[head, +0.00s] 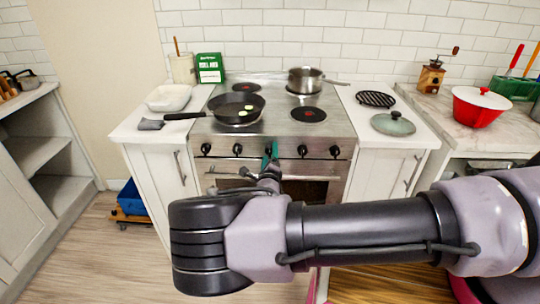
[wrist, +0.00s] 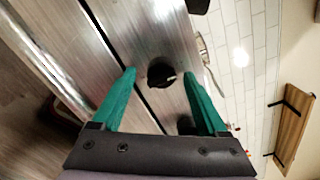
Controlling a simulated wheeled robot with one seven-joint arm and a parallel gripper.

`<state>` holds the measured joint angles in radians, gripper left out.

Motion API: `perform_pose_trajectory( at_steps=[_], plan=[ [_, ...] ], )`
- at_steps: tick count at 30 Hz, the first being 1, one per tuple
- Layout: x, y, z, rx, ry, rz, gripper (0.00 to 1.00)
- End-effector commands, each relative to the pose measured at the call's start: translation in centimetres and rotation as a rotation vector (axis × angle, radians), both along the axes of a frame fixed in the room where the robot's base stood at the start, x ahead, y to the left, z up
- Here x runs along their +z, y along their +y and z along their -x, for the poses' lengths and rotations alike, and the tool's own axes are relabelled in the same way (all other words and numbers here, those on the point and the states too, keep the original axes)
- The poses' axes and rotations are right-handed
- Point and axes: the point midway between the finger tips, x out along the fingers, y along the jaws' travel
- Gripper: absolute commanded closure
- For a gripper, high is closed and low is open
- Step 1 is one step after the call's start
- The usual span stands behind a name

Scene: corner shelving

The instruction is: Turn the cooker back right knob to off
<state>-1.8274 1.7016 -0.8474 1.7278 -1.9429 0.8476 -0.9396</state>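The cooker (head: 275,128) has a row of black knobs along its front panel. One knob (head: 302,151) is just right of my gripper (head: 270,155), whose teal fingers are at the middle of the panel. In the wrist view my gripper (wrist: 158,75) is open and empty. A black knob (wrist: 161,74) with a pale mark shows between its fingertips, with no visible contact. A second dark knob (wrist: 186,125) is partly hidden by the right finger. The frames do not label which knob is the back right one. The middle knob is partly covered by my fingers.
A frying pan (head: 238,108) sits on the front left burner, its handle reaching left. A saucepan (head: 304,80) stands at the back right. The oven handle (head: 225,176) runs below the knobs. White counters flank the cooker, with a lid (head: 393,124) on the right one.

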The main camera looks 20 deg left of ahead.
Motion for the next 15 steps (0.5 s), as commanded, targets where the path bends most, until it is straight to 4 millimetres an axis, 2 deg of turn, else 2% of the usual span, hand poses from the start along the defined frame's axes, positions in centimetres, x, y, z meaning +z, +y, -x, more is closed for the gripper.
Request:
perform_pose_trajectory(
  at_steps=[9, 13, 15],
  plan=[
    [0.1, -0.1, 0.1, -0.001, -0.001, -0.002, 0.24],
    [0.1, -0.4, 1.4, -0.001, -0.002, -0.003, 0.24],
    [0.1, -0.6, 2.7, 0.001, 0.0, -0.002, 0.24]
  ],
)
